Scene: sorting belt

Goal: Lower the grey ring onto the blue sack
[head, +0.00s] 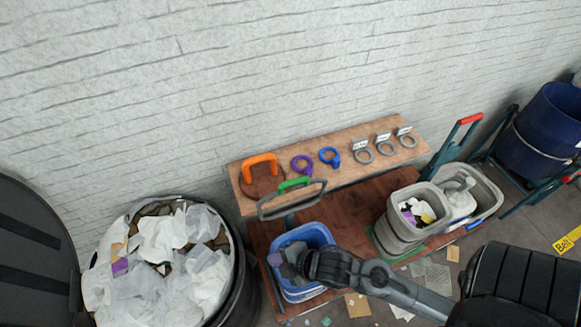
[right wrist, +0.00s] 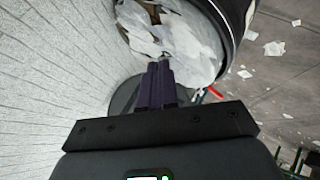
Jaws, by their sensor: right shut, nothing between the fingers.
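My right gripper (head: 287,267) reaches in over this bin, well away from the rings. In the right wrist view its dark fingers (right wrist: 160,68) are together with nothing between them. My left gripper is not in view.
A purple ring (head: 296,166), a blue ring (head: 324,161), an orange handle (head: 260,159) and a green handle (head: 294,184) share the shelf. A round black bin (head: 241,265) full of white litter stands left. Grey bins (head: 396,226) stand right. Litter lies on the floor.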

